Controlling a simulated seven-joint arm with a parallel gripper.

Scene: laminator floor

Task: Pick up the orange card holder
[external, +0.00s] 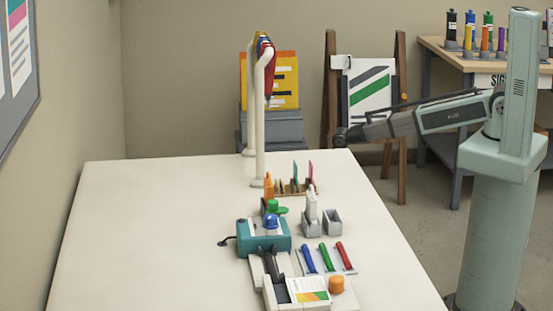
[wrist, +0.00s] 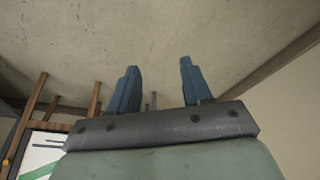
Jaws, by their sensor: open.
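A small upright orange piece (external: 269,186), apparently the orange card holder, stands on the white table (external: 150,220) just left of a small wooden rack with cards (external: 298,187). Its details are too small to tell. My gripper (external: 341,137) is up beyond the table's far right corner, to the right of the orange piece and well apart from it. In the wrist view my gripper (wrist: 157,88) has two blue fingers spread apart with nothing between them. The orange piece is not in the wrist view.
Grey holders (external: 332,222), a teal device (external: 264,236), coloured tubes on a tray (external: 324,258) and an orange knob (external: 336,285) crowd the table's right side. A white curved stand (external: 259,125) rises behind the orange piece. The table's left side is clear.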

